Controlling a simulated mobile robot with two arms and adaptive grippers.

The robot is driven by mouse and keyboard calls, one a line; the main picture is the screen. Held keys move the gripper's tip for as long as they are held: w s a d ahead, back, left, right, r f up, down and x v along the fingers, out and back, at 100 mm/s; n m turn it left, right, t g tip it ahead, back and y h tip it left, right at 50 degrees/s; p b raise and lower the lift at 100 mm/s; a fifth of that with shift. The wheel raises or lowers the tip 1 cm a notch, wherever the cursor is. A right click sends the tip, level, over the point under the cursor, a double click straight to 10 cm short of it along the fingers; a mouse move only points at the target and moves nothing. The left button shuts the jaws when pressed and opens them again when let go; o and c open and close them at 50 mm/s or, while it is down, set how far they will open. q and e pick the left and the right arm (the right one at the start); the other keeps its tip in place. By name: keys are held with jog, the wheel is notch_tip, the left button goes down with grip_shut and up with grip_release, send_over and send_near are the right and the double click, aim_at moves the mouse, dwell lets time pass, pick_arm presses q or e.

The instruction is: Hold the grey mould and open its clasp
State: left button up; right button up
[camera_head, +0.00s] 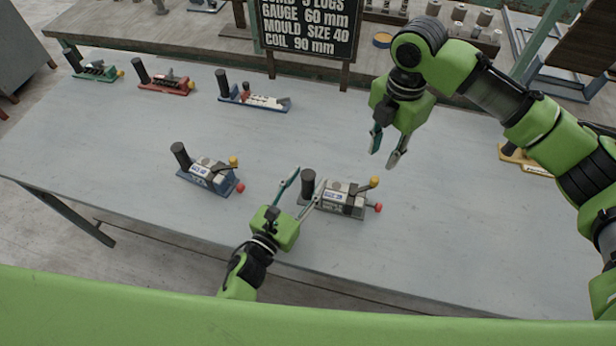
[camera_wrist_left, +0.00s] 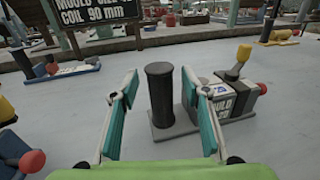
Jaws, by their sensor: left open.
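The grey mould (camera_head: 343,204) stands on the grey table, with a black upright handle (camera_head: 308,184) at its left end, a yellow knob (camera_head: 375,182) and a red knob (camera_head: 378,208) at its right. The mould also shows in the left wrist view (camera_wrist_left: 237,98). My left gripper (camera_head: 305,187) is open, its fingers spread to either side of the black handle as seen from the wrist; I cannot tell if they touch it. My right gripper (camera_head: 385,158) is open and empty above the table, behind the mould. The clasp's state is too small to tell.
A blue mould (camera_head: 210,175) stands to the left. Green (camera_head: 95,70), red (camera_head: 166,83) and blue-and-white (camera_head: 254,100) tools line the back left. A black sign (camera_head: 310,25) stands at the back edge. A yellow-based tool (camera_head: 527,162) is at the right. The table front right is clear.

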aim_at(375, 179)
pick_arm(q)
jog(key=shift+x, duration=0.75)
grip_shut()
pick_arm(e)
jog(key=shift+o, duration=0.5)
notch_tip(375, 179, down, 10)
jog(key=m, duration=0.6)
jog(key=shift+f+m, duration=0.1)
jog(key=shift+m, duration=0.3)
